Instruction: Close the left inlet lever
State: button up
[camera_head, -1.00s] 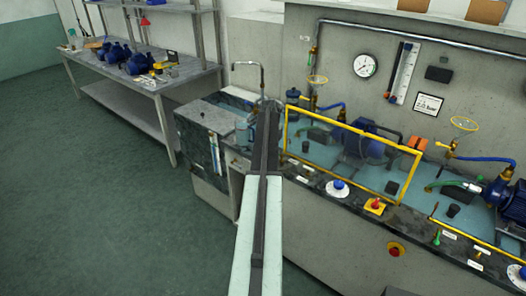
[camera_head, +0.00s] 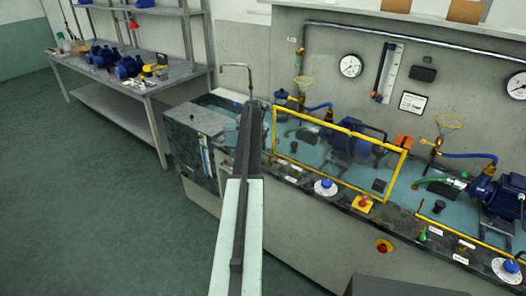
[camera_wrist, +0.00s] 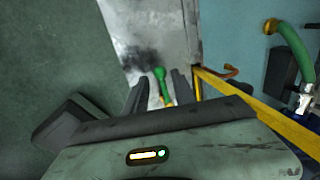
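In the wrist view, a small lever with a green handle (camera_wrist: 160,74) and a yellowish lower part stands over the pale edge strip of the pump bench. My gripper (camera_wrist: 157,92) is open, with one dark finger on each side of the lever. I cannot tell whether the fingers touch it. In the head view, my arm reaches over the bench's left part, and the gripper and this lever are hidden or too small to make out there. Another green-handled lever (camera_head: 423,233) shows at the bench's front right.
A yellow frame (camera_head: 340,121) surrounds the left pump (camera_head: 350,144); its bar (camera_wrist: 250,98) passes right of my fingers. A blue knob (camera_head: 325,185) and a red-and-yellow switch (camera_head: 363,203) sit on the front ledge. The floor (camera_head: 80,220) at left is clear.

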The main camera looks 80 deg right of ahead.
jog(key=shift+s, duration=0.3)
notch_tip(320, 180, up, 8)
jog(key=a+p, duration=0.1)
jog(key=p, duration=0.6)
jog(key=shift+w+a+f+p, duration=0.2)
jog(key=shift+w+p, duration=0.1)
jog(key=shift+p, duration=0.05)
